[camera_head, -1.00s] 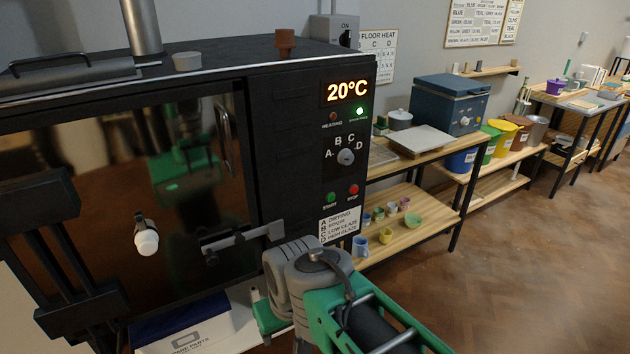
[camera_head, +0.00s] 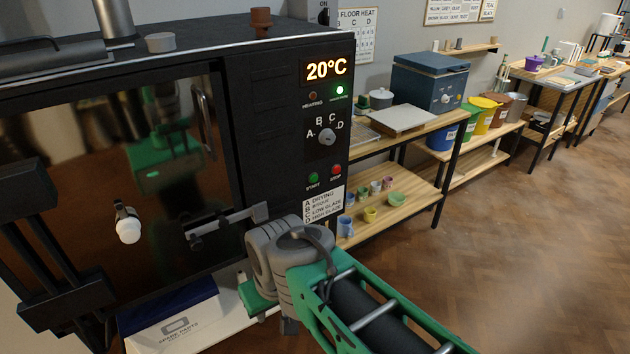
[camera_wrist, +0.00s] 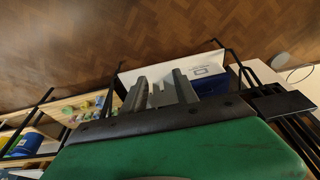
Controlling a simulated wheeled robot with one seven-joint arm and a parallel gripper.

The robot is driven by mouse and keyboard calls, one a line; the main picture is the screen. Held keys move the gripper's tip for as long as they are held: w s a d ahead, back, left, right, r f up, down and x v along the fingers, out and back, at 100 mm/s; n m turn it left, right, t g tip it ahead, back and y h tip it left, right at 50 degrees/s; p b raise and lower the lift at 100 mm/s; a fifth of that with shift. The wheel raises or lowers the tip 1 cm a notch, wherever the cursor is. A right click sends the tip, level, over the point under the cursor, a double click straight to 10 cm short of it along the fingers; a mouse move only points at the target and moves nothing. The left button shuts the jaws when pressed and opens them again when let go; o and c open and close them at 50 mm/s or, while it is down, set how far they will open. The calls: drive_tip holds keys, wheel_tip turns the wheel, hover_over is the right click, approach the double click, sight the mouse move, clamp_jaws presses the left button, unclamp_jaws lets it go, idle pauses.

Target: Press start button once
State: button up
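The green start button (camera_head: 313,178) is on the lower right of the black kiln's front panel (camera_head: 290,100), above the word START. The red stop button (camera_head: 335,169) sits just right of it. A display (camera_head: 327,70) reads 20°C and a green lamp (camera_head: 340,90) is lit beneath it. My gripper (camera_wrist: 160,92) shows two grey fingers with a gap between them in the wrist view, holding nothing that I can see. In the head view my arm's end is below and left of the button, apart from it; the fingertips are hard to make out there.
A dial (camera_head: 327,137) marked A to D is above the buttons. The kiln's door handle (camera_head: 225,221) juts out near my wrist. A spare parts box (camera_head: 175,325) is below. A wooden shelf (camera_head: 415,190) with small pots stands right; the floor (camera_head: 500,270) there is clear.

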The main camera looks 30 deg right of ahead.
clamp_jaws()
idle(1.2)
